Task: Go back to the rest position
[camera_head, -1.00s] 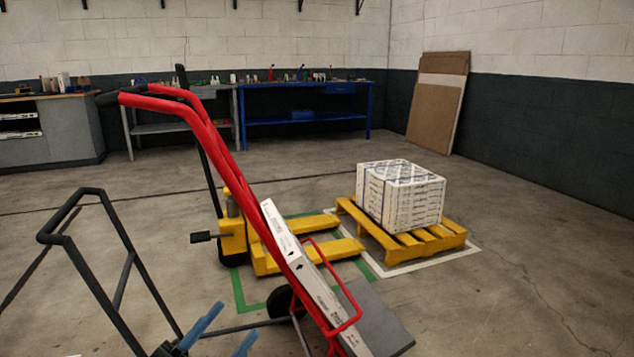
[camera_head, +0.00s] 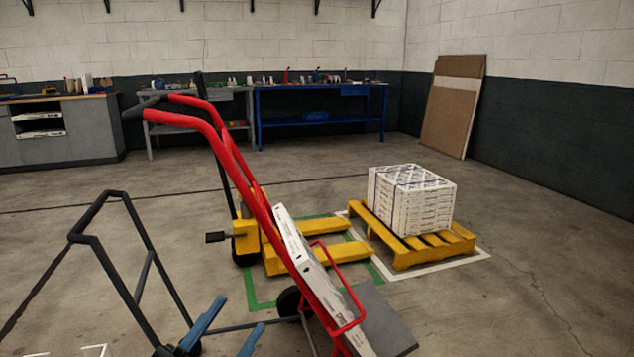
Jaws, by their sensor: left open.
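My left gripper (camera_head: 242,312) shows at the bottom edge, left of centre, as two blue fingers spread apart. Nothing shows between them, so it is open and empty. The rest of the left arm is mostly cut off by the frame. My right gripper is not in view. A red hand truck (camera_head: 232,158) leans just to the right of the left gripper, with a long white carton (camera_head: 297,240) lying along it. Boxed white filters (camera_head: 412,200), stacked in a strapped block, sit on a yellow pallet (camera_head: 455,243) at the right, well away from the gripper.
A dark tubular frame (camera_head: 110,250) stands close by at the left. A yellow pallet jack (camera_head: 330,226) is behind the hand truck. A blue workbench (camera_head: 318,122), a grey cabinet (camera_head: 65,140) and brown boards (camera_head: 450,115) line the walls. The floor at the right is clear.

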